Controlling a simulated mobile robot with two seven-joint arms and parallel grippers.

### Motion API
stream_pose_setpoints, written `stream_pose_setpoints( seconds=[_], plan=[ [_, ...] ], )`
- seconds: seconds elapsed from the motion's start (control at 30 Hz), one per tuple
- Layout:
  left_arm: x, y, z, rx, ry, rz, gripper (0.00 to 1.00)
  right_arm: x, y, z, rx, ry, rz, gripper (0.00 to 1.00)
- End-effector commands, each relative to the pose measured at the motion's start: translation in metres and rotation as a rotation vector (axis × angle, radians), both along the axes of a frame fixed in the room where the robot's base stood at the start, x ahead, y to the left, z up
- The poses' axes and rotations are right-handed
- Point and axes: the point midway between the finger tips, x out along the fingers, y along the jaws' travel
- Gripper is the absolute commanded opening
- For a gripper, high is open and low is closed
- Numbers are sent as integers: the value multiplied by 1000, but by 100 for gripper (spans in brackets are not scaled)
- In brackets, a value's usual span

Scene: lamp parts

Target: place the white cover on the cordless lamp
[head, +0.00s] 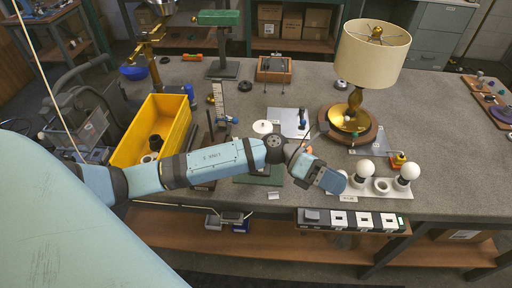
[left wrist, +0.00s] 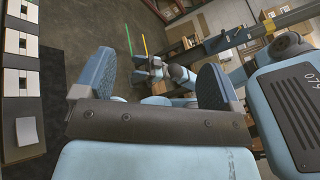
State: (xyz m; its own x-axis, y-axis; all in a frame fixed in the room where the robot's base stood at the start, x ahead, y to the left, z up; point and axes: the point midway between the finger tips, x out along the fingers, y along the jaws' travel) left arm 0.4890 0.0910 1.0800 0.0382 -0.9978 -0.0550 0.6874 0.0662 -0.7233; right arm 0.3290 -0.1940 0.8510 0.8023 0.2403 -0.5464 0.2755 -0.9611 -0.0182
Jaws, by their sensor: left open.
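A brass table lamp (head: 348,117) stands upright at the right of the bench with a cream-white shade (head: 372,55) at its top. A flat white disc (head: 262,126) lies near the bench's middle; I cannot tell whether it or the shade is the white cover. My left gripper (head: 338,183) is by the front edge, left of the white bulbs. In the left wrist view its two fingers (left wrist: 158,85) are wide apart with nothing between them. Blue arm parts (left wrist: 180,75) show small behind them; I cannot make out the right gripper's jaws.
A white bulb tray (head: 385,189) with round bulbs (head: 407,172) is just right of my left gripper. A yellow bin (head: 178,112) stands at the left, behind my left arm. A switch strip (head: 350,221) runs along the front edge. The bench's back right is fairly clear.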

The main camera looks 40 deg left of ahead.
Motion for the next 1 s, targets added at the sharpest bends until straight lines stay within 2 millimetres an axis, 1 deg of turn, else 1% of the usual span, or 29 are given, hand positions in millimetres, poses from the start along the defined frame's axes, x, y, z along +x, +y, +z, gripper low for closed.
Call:
stream_pose_setpoints(
  seconds=[0.03, 0.07, 0.1, 0.17, 0.2, 0.27, 0.3, 0.37, 0.4, 0.47, 0.5, 0.57, 0.6, 0.7, 0.8, 1.0],
  plan=[
    [-7, -8, -1, -136, 150, 92, 89, 0, 0, 0, 0, 0, 0, 61],
    [-8, -9, -2, -213, 240, 150, 89, 0, 0, 0, 0, 0, 0, 61],
    [-8, -7, -4, -312, 365, 229, 89, 0, 0, 0, 0, 1, 0, 61],
    [-8, 0, -12, -454, 560, 350, 89, 0, 0, -1, 0, 1, 0, 61],
    [-9, 7, -22, -543, 695, 431, 89, 0, 0, -1, -1, 2, 0, 61],
    [-12, 21, -41, -675, 903, 554, 89, -1, 0, -2, 0, 3, 1, 61],
    [-17, 31, -57, -758, 1043, 637, 89, -1, 0, -2, -1, 4, 1, 61],
    [-29, 47, -87, -878, 1257, 762, 89, -1, 0, -2, -1, 5, 1, 61],
    [-40, 58, -108, -951, 1395, 843, 89, -1, 0, -3, -1, 5, 1, 61],
    [-61, 72, -139, -1051, 1592, 958, 89, -1, 0, -3, -1, 6, 1, 61],
    [-77, 80, -158, -1110, 1710, 1028, 89, -1, 0, -3, -1, 6, 1, 61],
    [-100, 89, -182, -1185, 1865, 1117, 89, -1, 0, -3, -1, 6, 2, 61],
    [-115, 94, -196, -1224, 1951, 1169, 89, -1, 0, -3, -1, 6, 2, 61],
    [-145, 100, -219, -1293, 2106, 1260, 89, -1, 1, -3, -1, 6, 2, 61],
    [-159, 102, -228, -1325, 2180, 1300, 89, -1, 1, -3, -1, 6, 2, 61],
    [-161, 103, -230, -1330, 2194, 1309, 89, -1, 1, -2, 0, 4, 2, 61]
  ],
)
